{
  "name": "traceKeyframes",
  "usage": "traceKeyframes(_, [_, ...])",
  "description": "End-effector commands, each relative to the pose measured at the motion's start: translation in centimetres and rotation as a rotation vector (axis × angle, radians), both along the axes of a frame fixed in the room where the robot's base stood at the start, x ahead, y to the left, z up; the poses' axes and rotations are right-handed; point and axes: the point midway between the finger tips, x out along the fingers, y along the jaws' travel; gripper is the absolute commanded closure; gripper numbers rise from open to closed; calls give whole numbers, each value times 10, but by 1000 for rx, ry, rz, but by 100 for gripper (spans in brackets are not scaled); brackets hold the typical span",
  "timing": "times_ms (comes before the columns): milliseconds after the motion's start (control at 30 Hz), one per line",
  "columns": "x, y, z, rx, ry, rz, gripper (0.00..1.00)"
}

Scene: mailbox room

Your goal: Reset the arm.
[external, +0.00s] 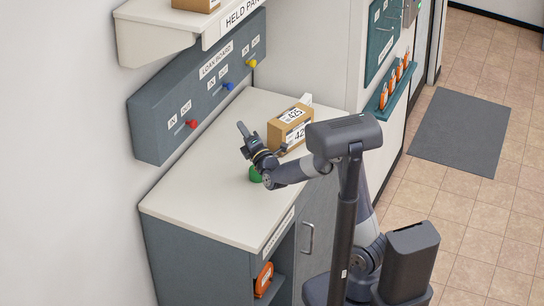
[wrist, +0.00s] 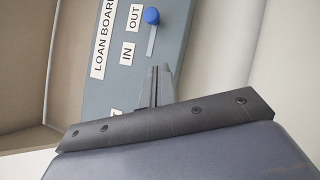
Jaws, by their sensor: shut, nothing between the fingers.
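My gripper (external: 242,130) is held over the white counter (external: 200,190), reaching toward the loan board on the wall. Its fingers also show in the wrist view (wrist: 159,88), close together with nothing between them. The arm bends forward over the counter from my base, with the wrist low over the counter and the fingers pointing up and to the left.
A cardboard box (external: 284,131) labelled 425 stands close behind my gripper. A green object (external: 255,174) is partly hidden below the wrist. The loan board (external: 180,105) with red, blue and yellow knobs and a shelf (external: 150,35) line the wall.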

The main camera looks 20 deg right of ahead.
Motion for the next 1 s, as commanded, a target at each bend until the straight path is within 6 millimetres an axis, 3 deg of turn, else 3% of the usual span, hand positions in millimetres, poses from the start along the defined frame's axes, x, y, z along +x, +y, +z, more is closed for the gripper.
traceKeyframes(33, [-8, -2, -4, 0, 0, 1, 100])
traceKeyframes(633, [97, 15, 38, 0, 0, -4, 100])
traceKeyframes(1000, [88, 28, 52, 1, 1, -1, 100])
